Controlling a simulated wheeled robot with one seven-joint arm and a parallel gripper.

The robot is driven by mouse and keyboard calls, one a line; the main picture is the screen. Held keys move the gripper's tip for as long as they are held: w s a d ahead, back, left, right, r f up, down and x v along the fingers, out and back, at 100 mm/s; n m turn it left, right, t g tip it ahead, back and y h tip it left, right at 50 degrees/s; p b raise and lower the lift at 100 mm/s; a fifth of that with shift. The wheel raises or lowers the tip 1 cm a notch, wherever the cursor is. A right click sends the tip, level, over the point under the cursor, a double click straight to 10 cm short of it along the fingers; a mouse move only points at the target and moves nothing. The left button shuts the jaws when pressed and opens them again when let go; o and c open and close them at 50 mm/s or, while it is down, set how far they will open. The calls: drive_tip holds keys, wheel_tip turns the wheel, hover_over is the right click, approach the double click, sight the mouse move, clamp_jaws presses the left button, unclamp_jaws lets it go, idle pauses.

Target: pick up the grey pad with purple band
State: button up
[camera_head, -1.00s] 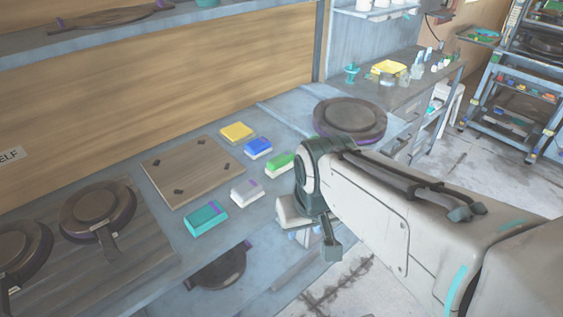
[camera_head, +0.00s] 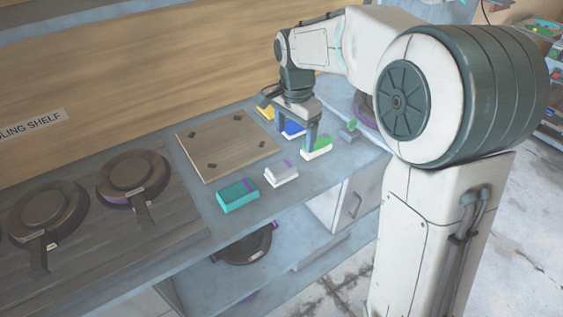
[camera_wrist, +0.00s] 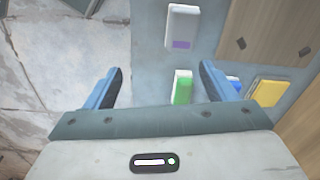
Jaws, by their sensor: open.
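The grey pad with the purple band (camera_head: 281,174) lies flat on the counter between the teal pad and the green pad. In the wrist view the grey pad (camera_wrist: 182,24) is at the top, ahead of my fingers, with its purple band on the near end. My gripper (camera_head: 295,138) points down above the row of pads, near the blue and green ones, and is open and empty. In the wrist view my gripper (camera_wrist: 161,70) has its fingers wide apart, with the green pad (camera_wrist: 182,88) showing near its one finger. The grey pad is apart from both fingers.
A teal pad (camera_head: 238,196), a blue pad (camera_head: 292,130) and a yellow pad (camera_head: 265,111) lie nearby. A wooden board (camera_head: 226,147) lies behind the row. Two dark round pans (camera_head: 133,175) stand at the left. The counter's front edge runs close to the pads.

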sight(281, 166)
drive_tip(key=w+a+f, duration=0.1)
drive_tip(key=f, duration=0.4)
drive_tip(key=w+a+f+m, duration=0.1)
drive_tip(key=f, duration=0.4)
drive_tip(key=w+a+f+m+p, duration=0.1)
drive_tip(key=f, duration=0.4)
drive_tip(key=shift+w+f, duration=0.25)
drive_tip(key=shift+f, duration=0.15)
drive_tip(key=c, duration=1.1)
